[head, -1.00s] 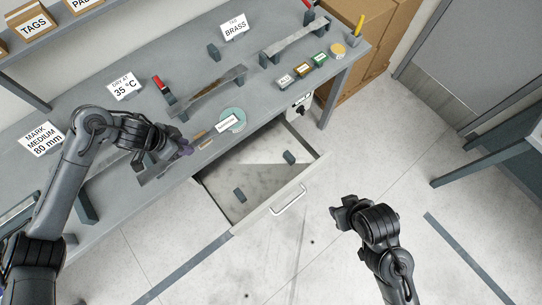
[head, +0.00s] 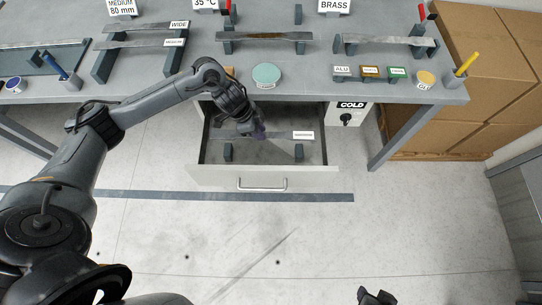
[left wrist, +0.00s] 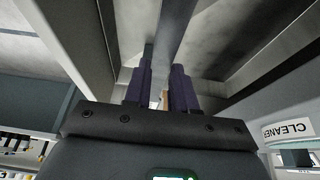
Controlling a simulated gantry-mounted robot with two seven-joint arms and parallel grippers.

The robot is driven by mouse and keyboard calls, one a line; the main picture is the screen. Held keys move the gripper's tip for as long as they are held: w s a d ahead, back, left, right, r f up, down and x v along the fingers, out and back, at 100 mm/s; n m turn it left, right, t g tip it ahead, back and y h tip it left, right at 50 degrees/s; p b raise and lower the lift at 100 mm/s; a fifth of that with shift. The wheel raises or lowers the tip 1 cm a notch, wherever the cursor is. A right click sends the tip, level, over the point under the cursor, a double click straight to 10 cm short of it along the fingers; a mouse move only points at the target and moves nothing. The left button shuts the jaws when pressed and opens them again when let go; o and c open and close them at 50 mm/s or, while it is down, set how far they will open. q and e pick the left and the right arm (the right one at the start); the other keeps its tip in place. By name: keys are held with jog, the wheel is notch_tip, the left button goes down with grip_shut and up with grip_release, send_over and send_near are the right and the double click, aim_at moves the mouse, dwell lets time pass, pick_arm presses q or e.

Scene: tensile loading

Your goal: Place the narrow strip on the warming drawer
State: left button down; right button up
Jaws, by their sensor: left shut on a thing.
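The narrow strip (head: 285,136) is a thin grey metal bar with a white label at its right end. My left gripper (head: 258,133) is shut on it near the middle and holds it inside the open warming drawer (head: 262,178). The strip lies crosswise, above or at two dark support blocks, left (head: 228,152) and right (head: 299,152); I cannot tell whether it touches them. In the left wrist view the strip (left wrist: 176,28) runs away from between the purple fingers (left wrist: 163,82). My right gripper (head: 375,297) shows only partly at the bottom edge; its jaw state is unclear.
The drawer's front has a handle (head: 262,184). A COLD sign (head: 351,105) and black knob (head: 346,118) sit right of it. The bench (head: 300,75) above carries other strips on supports, a round teal pad (head: 267,75) and small labelled blocks. Floor in front is clear.

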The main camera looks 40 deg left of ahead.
pick_arm(q)
jog(key=shift+a+f+b, duration=0.15)
jog(key=shift+f+b, duration=0.1)
jog(key=shift+f, duration=0.4)
jog(key=shift+a+f+b, duration=0.15)
jog(key=shift+f+b, duration=0.05)
jog(key=shift+f, duration=0.4)
jog(key=f, duration=0.2)
jog(key=f+b, duration=0.1)
jog(key=f, duration=0.2)
jog(key=f+b, duration=0.1)
jog(key=f, duration=0.1)
jog(key=shift+d+f, duration=0.3)
jog(key=shift+f, duration=0.35)
pick_arm(e)
notch_tip(320, 180, down, 4)
jog(key=shift+r, duration=0.15)
pick_arm(q)
jog(key=shift+f, duration=0.15)
pick_arm(e)
jog(key=shift+a, duration=0.1)
pick_arm(q)
jog(key=c, duration=0.9)
grip_release()
jog(key=shift+c, duration=0.2)
